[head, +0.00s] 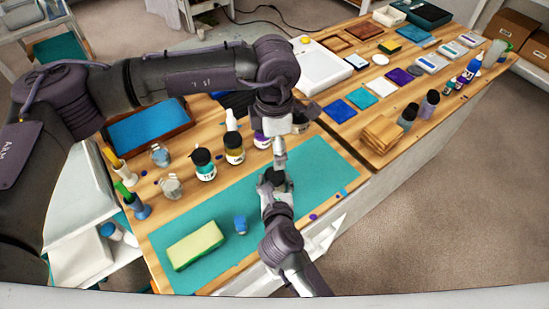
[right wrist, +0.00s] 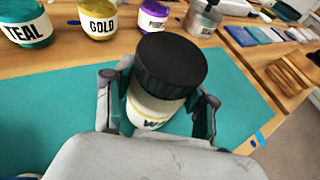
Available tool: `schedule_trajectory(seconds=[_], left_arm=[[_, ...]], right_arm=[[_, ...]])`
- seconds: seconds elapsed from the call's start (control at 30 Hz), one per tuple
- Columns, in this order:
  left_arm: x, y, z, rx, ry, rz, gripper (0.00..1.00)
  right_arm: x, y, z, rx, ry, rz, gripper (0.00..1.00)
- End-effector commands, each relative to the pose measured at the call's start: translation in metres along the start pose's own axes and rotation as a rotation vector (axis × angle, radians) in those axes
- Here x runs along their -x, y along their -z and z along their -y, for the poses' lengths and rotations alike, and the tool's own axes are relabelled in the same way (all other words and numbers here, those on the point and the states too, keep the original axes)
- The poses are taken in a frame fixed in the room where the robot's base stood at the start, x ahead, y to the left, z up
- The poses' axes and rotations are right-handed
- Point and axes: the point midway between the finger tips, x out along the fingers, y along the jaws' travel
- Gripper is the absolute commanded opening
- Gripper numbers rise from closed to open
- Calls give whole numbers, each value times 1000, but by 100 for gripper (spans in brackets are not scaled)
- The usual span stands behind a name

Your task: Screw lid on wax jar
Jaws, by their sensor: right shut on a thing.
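The wax jar (right wrist: 152,110) is a pale jar with a yellow-lined label, partly hidden by my right gripper. It stands over the teal mat (head: 320,170). A black ridged lid (right wrist: 170,68) sits on top of its mouth; how tightly it is threaded I cannot tell. My right gripper (right wrist: 160,115) is shut around the jar's body, one finger on each side. In the head view the lid (head: 272,176) shows dark between the two arms. My left gripper (head: 280,163) points down just above the lid, seen narrow; its finger opening is unclear. It is outside the right wrist view.
Teal (head: 204,163), gold (head: 234,149) and purple (head: 262,140) jars stand behind the mat. A green-yellow sponge (head: 195,246) and a small blue item (head: 240,224) lie on the mat. Wooden blocks (head: 382,133) are at the right. The mat's right part is clear.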

Motion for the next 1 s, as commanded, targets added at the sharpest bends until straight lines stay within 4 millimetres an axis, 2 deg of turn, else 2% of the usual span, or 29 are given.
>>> schedule_trajectory(seconds=[0.2,0.47,0.5,0.6,0.67,1.0], left_arm=[[17,0,0,0,0,0,80],[18,0,0,0,0,-1,80],[18,0,0,0,0,-1,80],[18,0,0,0,1,-1,80],[18,0,0,0,1,-1,80],[17,0,0,-1,1,-1,80]], right_arm=[[0,1,0,0,0,-2,0],[0,1,0,0,0,-2,0],[0,1,0,0,0,-2,61],[0,1,0,0,0,-2,78],[0,1,0,0,0,-1,85],[2,0,0,0,0,-1,85]])
